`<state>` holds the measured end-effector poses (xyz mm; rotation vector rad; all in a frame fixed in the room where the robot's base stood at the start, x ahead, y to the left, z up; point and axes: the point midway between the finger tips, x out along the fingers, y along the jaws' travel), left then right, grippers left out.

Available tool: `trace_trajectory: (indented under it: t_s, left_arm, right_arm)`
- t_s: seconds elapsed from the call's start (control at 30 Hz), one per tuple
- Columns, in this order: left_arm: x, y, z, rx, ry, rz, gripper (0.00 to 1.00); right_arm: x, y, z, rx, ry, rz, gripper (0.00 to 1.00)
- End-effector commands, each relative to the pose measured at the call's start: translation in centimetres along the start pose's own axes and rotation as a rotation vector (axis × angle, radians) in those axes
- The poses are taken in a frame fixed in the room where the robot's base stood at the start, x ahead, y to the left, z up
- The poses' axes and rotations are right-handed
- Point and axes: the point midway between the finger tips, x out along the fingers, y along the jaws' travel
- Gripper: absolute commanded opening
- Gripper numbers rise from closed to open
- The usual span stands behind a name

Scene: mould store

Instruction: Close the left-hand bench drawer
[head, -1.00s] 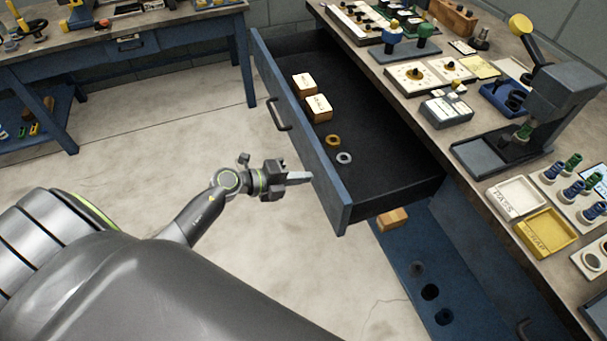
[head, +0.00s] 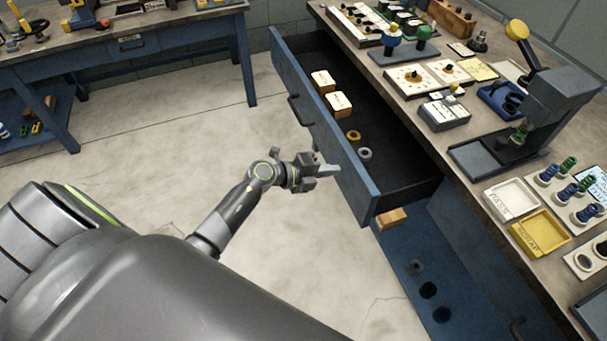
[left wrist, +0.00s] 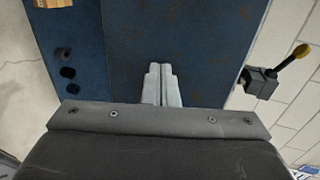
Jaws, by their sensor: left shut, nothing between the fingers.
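The bench drawer (head: 330,132) has a blue front with a dark handle (head: 300,110) and stands partly open from the bench (head: 440,150). Inside lie two wooden blocks with white tops, a brass ring (head: 353,135) and a grey ring (head: 365,154). My left gripper (head: 330,171) is shut and empty, its fingertips at the outer face of the drawer front, near the front's lower right end. In the left wrist view the shut fingers (left wrist: 162,85) point at a blue surface; whether they touch it I cannot tell. My right gripper is not in view.
The bench top carries a lever press (head: 530,100), a white tray (head: 511,205), a yellow tray (head: 540,233) and several gauges. A blue lower shelf (head: 410,255) with a wooden block lies under the drawer. Another blue bench (head: 120,50) stands at the back left. The floor between is clear.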

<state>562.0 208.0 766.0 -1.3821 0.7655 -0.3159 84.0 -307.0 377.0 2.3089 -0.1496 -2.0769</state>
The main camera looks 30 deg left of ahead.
Motion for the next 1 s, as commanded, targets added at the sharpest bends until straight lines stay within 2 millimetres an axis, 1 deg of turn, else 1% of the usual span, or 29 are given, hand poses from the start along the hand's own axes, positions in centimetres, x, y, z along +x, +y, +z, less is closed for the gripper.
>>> trace_trajectory:
  t_s: [0.03, 0.2, 0.4, 0.5, 0.7, 0.8, 1.0]
  left_arm:
    - [1.5, -0.9, -0.1, -0.002, 0.001, -0.005, 0.00]
    - [6.1, -2.2, -0.1, -0.001, 0.002, -0.005, 0.00]
    - [11.2, -3.6, 0.0, 0.001, 0.001, -0.004, 0.00]
    - [13.4, -4.1, -0.1, 0.000, 0.001, -0.002, 0.00]
    - [16.8, -5.2, 0.0, 0.002, 0.000, -0.001, 0.00]
    - [17.9, -5.5, 0.0, 0.001, 0.000, 0.000, 0.00]
    - [19.1, -6.0, 0.0, 0.000, -0.001, -0.001, 0.00]
  right_arm:
    - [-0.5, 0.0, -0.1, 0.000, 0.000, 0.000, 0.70]
    - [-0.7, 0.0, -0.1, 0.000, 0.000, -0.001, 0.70]
    - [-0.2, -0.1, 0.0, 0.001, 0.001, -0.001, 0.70]
    - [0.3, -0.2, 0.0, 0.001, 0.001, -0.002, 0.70]
    - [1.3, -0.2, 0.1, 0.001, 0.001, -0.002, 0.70]
    - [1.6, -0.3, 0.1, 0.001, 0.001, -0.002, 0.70]
    - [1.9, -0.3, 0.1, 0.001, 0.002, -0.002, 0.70]
